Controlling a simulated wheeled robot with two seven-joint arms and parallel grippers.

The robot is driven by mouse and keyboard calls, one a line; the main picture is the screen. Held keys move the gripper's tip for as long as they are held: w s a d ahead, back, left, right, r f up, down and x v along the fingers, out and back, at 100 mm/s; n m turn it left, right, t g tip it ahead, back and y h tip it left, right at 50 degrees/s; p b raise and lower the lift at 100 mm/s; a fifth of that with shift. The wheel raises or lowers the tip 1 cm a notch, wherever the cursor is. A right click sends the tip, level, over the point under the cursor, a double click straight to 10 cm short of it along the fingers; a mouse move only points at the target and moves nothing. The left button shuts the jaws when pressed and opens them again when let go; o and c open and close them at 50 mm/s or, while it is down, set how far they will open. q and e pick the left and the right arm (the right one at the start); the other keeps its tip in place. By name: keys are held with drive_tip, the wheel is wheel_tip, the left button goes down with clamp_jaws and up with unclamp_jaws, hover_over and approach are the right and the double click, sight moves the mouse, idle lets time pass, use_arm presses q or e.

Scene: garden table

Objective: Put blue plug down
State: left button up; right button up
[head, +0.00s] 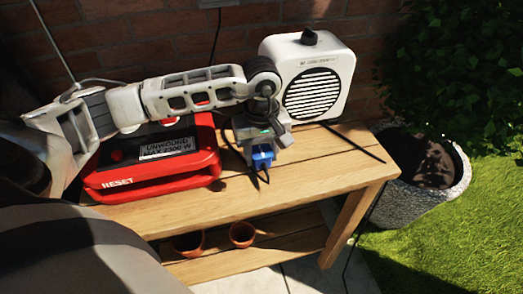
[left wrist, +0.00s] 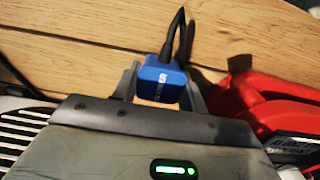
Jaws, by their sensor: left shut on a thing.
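The blue plug (head: 262,157) is in the jaws of my left gripper (head: 258,150), over the wooden table (head: 330,180). In the left wrist view the blue plug (left wrist: 160,80) sits between the two fingers of my left gripper (left wrist: 163,85), which is shut on it. A black cord leads off from the plug. I cannot tell whether the plug touches the tabletop. My right gripper is not in view.
A red box (head: 150,160) marked RESET stands left of the plug, partly behind my left arm. A white speaker-like device (head: 318,75) stands behind, near the brick wall. Bare tabletop lies to the right. Terracotta pots (head: 242,234) are on the lower shelf.

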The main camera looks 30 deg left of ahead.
sight(262, 151)
use_arm(q)
drive_tip(key=shift+f+b, duration=0.25)
drive_tip(key=shift+b, duration=0.1)
drive_tip(key=shift+f+b, duration=0.35)
drive_tip(key=shift+b, duration=0.05)
drive_tip(key=o, duration=1.1)
drive_tip(key=shift+o, duration=0.8)
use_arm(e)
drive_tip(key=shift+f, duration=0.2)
use_arm(q)
drive_tip(key=shift+r, duration=0.1)
drive_tip(key=shift+r+p, duration=0.3)
drive_tip(key=shift+p, duration=0.1)
wheel_tip(262, 151, up, 12)
drive_tip(key=shift+r+p, duration=0.25)
drive_tip(key=shift+p, duration=0.1)
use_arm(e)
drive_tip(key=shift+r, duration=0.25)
